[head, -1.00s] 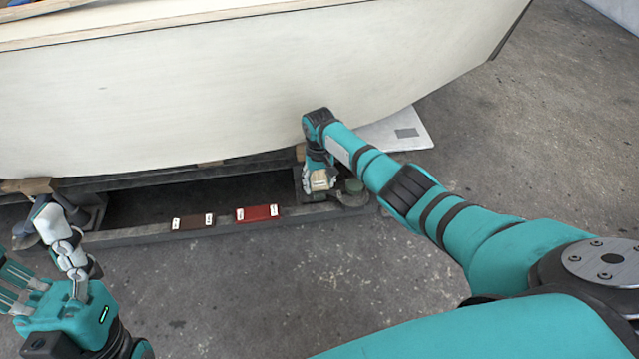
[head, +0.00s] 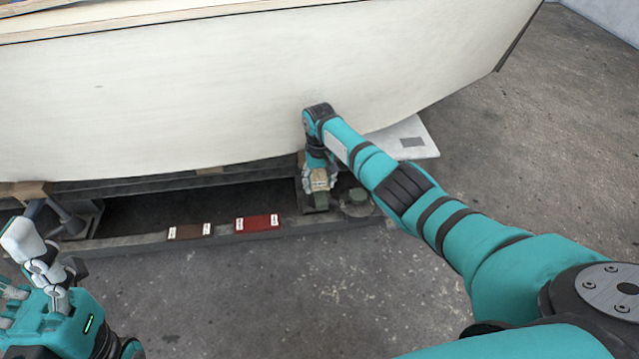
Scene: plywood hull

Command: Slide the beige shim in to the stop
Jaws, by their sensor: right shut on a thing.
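The beige shim (head: 319,179) shows as a small pale patch among the fingers of my right gripper (head: 319,187). This gripper is shut on it, low under the hull's edge at the stand right of the red block. The fingers and wrist hide most of the shim. The stop, and the gap between it and the shim, cannot be made out.
The pale plywood hull (head: 200,90) overhangs the grey base beam (head: 130,242). A wooden block (head: 30,190) tops the left stand. The concrete floor in front is clear.

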